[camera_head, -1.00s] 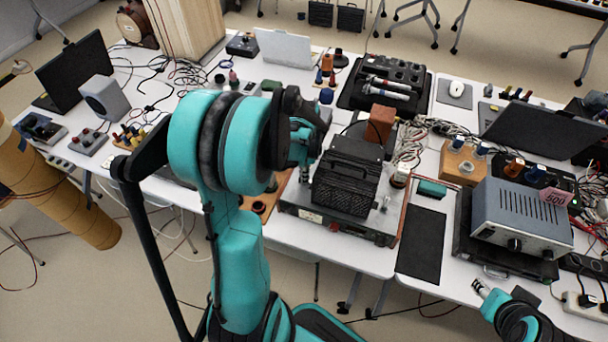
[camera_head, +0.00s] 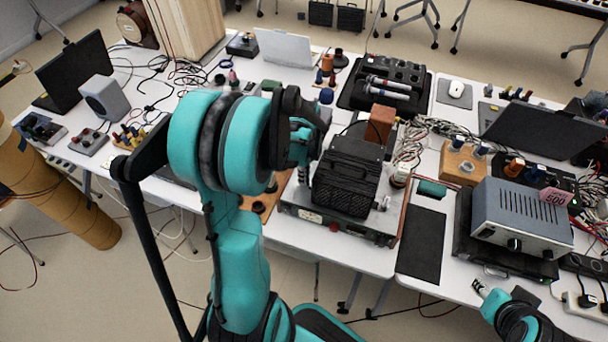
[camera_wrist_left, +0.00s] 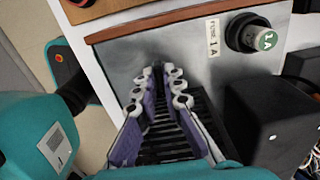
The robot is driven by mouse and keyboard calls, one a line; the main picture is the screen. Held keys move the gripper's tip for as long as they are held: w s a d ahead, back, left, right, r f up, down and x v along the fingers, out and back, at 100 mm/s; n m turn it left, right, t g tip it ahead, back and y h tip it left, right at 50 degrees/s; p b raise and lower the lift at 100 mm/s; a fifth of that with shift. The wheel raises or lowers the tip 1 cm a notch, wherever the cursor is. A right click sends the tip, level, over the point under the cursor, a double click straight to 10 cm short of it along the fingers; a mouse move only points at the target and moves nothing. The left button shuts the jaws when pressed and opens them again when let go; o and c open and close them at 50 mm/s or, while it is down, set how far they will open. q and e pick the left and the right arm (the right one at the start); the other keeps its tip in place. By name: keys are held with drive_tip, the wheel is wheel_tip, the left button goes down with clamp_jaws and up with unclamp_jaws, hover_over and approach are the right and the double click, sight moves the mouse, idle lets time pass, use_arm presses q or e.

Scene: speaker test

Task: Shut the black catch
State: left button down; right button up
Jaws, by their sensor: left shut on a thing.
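My left gripper (camera_wrist_left: 165,78) points down over a grey metal panel in the left wrist view. Its purple-padded fingers lie close together at the tips, shut on a small part mostly hidden between them, apparently the black catch. Black slats (camera_wrist_left: 165,135) show between and beside the fingers. In the head view my left arm covers much of the gripper, left of the ribbed black box (camera_head: 345,185) on the grey unit (camera_head: 340,222). My right gripper (camera_head: 480,288) shows small at the lower right, empty-looking; its finger gap is unclear.
A fuse holder (camera_wrist_left: 250,33) marked 1A stands out of the panel near the gripper. A black block (camera_wrist_left: 275,115) stands close on the right. A blue-grey unit (camera_head: 522,218) and a dark mat (camera_head: 421,243) lie to the right. Cables crowd the table's back.

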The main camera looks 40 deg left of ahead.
idle(0.3)
use_arm(q)
drive_tip(key=c, duration=1.6)
unclamp_jaws()
drive_tip(key=shift+c, duration=0.2)
drive_tip(key=shift+r, duration=0.1)
wheel_tip(320, 180, up, 12)
drive_tip(key=s+d+n+t, duration=0.3)
drive_tip(key=d+n, duration=0.4)
drive_tip(key=d, duration=0.2)
drive_tip(key=s+d+r+n+t, duration=0.1)
drive_tip(key=s+d+n+t, duration=0.3)
drive_tip(key=d+n, duration=0.3)
drive_tip(key=shift+s+d+n, duration=0.2)
drive_tip(key=shift+d+n, duration=0.1)
drive_tip(key=shift+d, duration=0.55)
